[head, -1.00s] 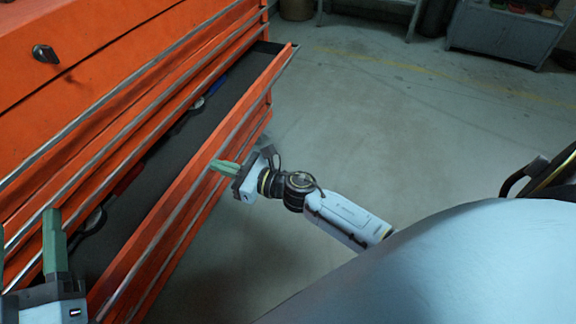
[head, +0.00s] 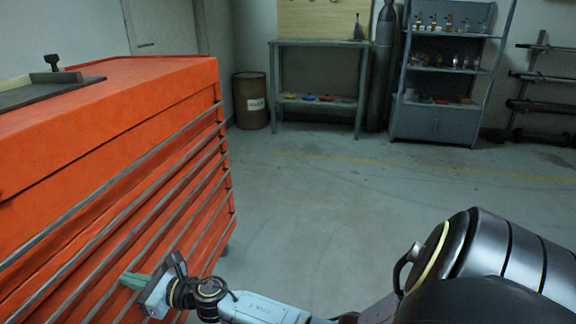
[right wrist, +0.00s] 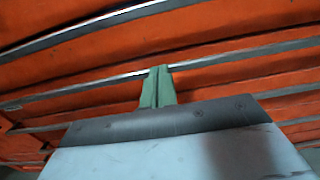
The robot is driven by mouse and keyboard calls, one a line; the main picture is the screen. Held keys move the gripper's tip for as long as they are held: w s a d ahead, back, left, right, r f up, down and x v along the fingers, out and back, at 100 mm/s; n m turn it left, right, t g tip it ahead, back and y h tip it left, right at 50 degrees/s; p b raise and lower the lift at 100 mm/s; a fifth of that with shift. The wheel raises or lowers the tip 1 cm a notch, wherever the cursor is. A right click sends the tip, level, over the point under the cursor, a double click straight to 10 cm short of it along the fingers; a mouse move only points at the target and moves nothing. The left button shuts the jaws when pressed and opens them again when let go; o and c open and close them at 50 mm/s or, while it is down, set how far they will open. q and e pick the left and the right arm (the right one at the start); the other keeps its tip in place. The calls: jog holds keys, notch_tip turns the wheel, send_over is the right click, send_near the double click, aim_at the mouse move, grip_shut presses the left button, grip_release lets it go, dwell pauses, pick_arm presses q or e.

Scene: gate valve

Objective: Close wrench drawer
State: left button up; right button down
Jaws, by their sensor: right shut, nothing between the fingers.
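The orange tool cabinet (head: 120,110) fills the left of the head view. Its drawer fronts, with long metal rails, look flush with one another. The wrench drawer shows no open gap, and its inside is hidden. My right gripper (head: 126,281) is at the cabinet front, low in the head view, with its green fingers shut and empty. In the right wrist view the shut fingertips (right wrist: 160,71) meet a metal rail (right wrist: 225,60) on a drawer front; I cannot tell whether they touch it. My left gripper is out of view.
A dark plate with a small upright part (head: 55,76) lies on the cabinet top. A barrel (head: 251,101), a workbench (head: 320,43) and a grey shelf unit (head: 435,95) stand along the back wall. The floor right of the cabinet (head: 300,200) is clear.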

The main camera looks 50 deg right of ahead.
jog(key=shift+w+a+r, duration=0.2)
jog(key=shift+r, duration=0.05)
jog(key=shift+s, duration=0.1)
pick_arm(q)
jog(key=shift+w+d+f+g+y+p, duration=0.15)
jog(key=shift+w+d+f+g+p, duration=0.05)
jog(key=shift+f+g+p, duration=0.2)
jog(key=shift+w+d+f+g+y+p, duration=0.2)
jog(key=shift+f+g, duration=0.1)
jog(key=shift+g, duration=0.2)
pick_arm(e)
jog(key=v, duration=1.4)
jog(key=shift+f, duration=0.25)
jog(key=shift+s+d+r, duration=0.1)
